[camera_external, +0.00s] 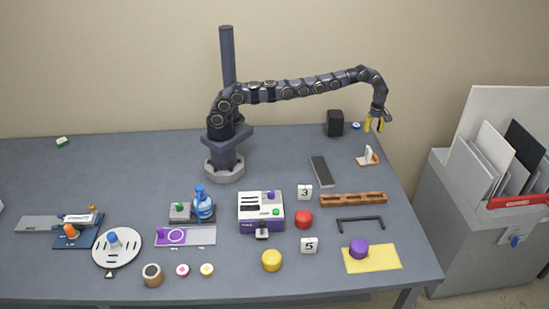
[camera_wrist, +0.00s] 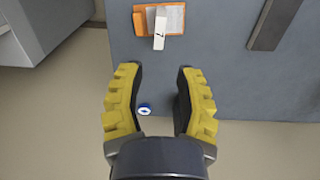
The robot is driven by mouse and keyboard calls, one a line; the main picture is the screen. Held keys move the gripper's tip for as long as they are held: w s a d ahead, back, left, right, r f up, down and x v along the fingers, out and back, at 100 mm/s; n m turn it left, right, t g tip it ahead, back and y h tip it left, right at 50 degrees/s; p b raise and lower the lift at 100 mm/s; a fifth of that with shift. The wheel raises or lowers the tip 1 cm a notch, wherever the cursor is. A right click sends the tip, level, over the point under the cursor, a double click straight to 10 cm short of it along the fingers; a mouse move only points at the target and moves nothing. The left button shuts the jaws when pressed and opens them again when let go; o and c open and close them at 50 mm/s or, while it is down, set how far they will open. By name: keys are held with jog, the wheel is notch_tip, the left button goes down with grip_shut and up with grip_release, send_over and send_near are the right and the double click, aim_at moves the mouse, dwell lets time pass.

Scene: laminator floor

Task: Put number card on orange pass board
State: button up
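The orange board (camera_external: 375,161) lies at the back right of the table, and it also shows at the top of the wrist view (camera_wrist: 146,43). A small white card (camera_external: 368,153) with a dark mark stands on or against it; in the wrist view the white card (camera_wrist: 159,29) overlaps the board's near edge. Two white number cards stand further forward: a "3" card (camera_external: 305,192) and a "5" card (camera_external: 309,246). My gripper (camera_external: 374,124) is open and empty, raised near the table's back right corner; its yellow fingers (camera_wrist: 159,70) are spread apart in the wrist view.
A blue and white ring (camera_wrist: 144,108) lies below my fingers. A black block (camera_external: 335,123) and a dark flat bar (camera_external: 320,170) are left of the orange board. A brown rail (camera_external: 353,199), red knob (camera_external: 303,219) and purple-white machine (camera_external: 261,213) surround the "3" card.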

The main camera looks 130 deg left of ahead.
jog(key=w+d+r+m, duration=0.1)
jog(key=d+r+m, duration=0.4)
jog(key=d+r, duration=0.3)
jog(key=w+d+r+m, duration=0.2)
jog(key=d+r+m, duration=0.25)
jog(key=d, duration=0.65)
jog(key=s+d+r+m, duration=0.3)
jog(key=s+d, duration=0.1)
jog(key=d, duration=0.3)
jog(key=s+d+r+m, duration=0.3)
jog(key=s+d+m, duration=0.15)
jog(key=d, duration=0.25)
jog(key=s+d+f+m, duration=0.1)
jog(key=s+d+m, duration=0.4)
jog(key=s, duration=0.7)
jog(key=s+d+f+m+g, duration=0.1)
jog(key=s+d+m, duration=0.4)
jog(key=s, duration=0.6)
jog(key=shift+s+d+f+g, duration=0.3)
jog(key=shift+s+d+f, duration=0.1)
jog(key=shift+d, duration=0.1)
